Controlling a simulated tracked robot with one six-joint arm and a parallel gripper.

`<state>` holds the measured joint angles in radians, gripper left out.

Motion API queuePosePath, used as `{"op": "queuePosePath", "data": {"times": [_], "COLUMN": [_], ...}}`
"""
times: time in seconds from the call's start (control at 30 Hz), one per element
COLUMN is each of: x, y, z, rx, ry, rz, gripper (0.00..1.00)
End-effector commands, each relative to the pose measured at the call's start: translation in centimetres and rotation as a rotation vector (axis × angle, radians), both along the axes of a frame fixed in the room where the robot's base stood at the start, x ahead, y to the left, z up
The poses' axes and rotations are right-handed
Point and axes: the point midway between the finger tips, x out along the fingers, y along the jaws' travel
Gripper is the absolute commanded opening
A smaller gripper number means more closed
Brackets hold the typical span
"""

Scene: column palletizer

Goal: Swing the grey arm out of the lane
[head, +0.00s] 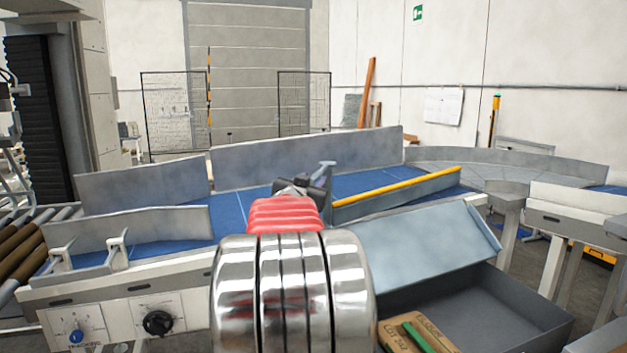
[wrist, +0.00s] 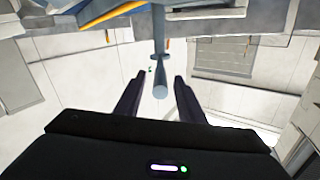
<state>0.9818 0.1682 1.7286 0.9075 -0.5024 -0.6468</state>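The grey arm (head: 400,195), a flat bar with a yellow top strip, lies slantwise across the blue belt. Its near left end is by my gripper and its far right end is near the belt's far bend. A grey-blue upright handle (head: 327,170) stands at its left end; it also shows in the wrist view (wrist: 160,60) as a round post pointing towards me. My gripper (wrist: 158,92) is open, one dark finger on each side of the post's tip, with gaps on both sides. In the head view my gripper (head: 318,186) partly hides the handle's base.
Grey side walls (head: 310,158) line the belt (head: 180,222). A sloping grey chute (head: 425,235) drops to a dark bin (head: 490,310) holding a cardboard box (head: 410,335). Rollers (head: 25,240) lie at the left. A control panel with knobs (head: 158,322) is in front.

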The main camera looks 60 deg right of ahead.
Motion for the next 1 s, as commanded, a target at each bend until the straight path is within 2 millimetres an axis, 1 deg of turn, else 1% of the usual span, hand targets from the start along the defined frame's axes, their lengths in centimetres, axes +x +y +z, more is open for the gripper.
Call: {"op": "queuePosePath", "data": {"times": [0.03, 0.1, 0.23, 0.4, 0.63, 1.0], "x": [0.1, 0.3, 0.5, 0.6, 0.6, 0.7], "y": [-0.7, -1.4, -2.4, -2.8, -2.8, -2.8], "z": [-0.1, -0.1, 0.0, 0.0, 0.0, 0.0], "rx": [0.001, 0.001, 0.001, 0.0, 0.0, 0.0], "ry": [0.0, 0.0, 0.0, -0.001, 0.0, 0.0], "rz": [-0.001, 0.0, 0.0, 0.001, 0.001, 0.002], "gripper": [0.36, 0.36, 0.36, 0.36, 0.36, 0.1]}}
